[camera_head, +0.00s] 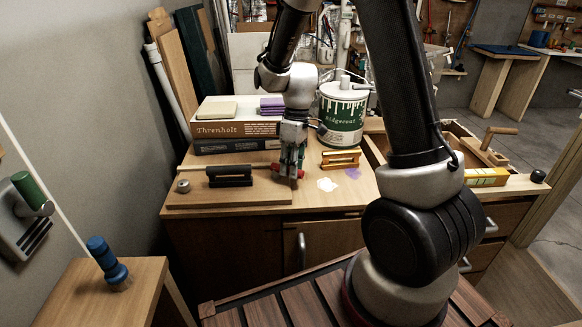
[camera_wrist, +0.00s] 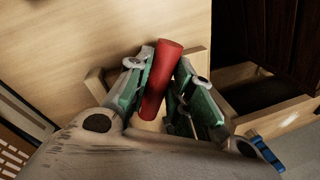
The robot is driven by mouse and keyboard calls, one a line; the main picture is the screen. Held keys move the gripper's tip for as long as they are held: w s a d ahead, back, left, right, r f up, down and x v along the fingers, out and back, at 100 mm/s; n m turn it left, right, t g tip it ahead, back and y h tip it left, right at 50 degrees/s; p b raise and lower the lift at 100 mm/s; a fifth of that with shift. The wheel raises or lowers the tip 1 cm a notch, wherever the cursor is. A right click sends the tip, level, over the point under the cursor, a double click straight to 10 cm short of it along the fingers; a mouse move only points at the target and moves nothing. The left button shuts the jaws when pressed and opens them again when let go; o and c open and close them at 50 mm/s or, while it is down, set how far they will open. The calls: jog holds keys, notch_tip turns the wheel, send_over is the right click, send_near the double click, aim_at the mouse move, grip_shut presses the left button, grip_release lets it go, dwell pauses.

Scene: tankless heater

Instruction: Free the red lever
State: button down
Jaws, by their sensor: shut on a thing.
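The red lever (camera_wrist: 161,78) is a plain red cylinder between the two green-padded fingers of my gripper (camera_wrist: 164,62) in the wrist view. The fingers are closed on it from both sides. In the head view my gripper (camera_head: 291,178) points down at the right end of a wooden board (camera_head: 235,197) on the workbench. A little red of the lever (camera_head: 274,167) shows there beside the fingers. A black handle-like fixture (camera_head: 229,176) sits on the board to the left. The lever's lower end and its mounting are hidden.
An orange-yellow handled object (camera_head: 341,159) is close on the right. A small metal knob (camera_head: 183,186) is at the board's left end. Bare bench lies right of the board, with paint spots.

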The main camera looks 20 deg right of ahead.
jog(key=shift+w, duration=0.1)
jog(key=c, duration=1.3)
grip_release()
jog(key=r, duration=0.4)
jog(key=w+d+r, duration=0.1)
jog(key=r, duration=0.7)
jog(key=shift+w+d, duration=0.25)
jog(key=shift+d, duration=0.15)
jog(key=shift+f, duration=0.1)
jog(key=s+d+r+m+t, duration=0.2)
jog(key=s+r+m, duration=0.1)
jog(key=s, duration=0.4)
jog(key=s+d+r+m+t+h, duration=0.1)
jog(key=s+d+r+m+t, duration=0.1)
jog(key=s, duration=0.6)
jog(key=s+d+r+m+t, duration=0.2)
jog(key=s+d+r+m, duration=0.1)
jog(key=s+r, duration=0.3)
jog(key=shift+s+d+m+h, duration=0.3)
jog(key=shift+s+d, duration=0.1)
jog(key=shift+s, duration=0.4)
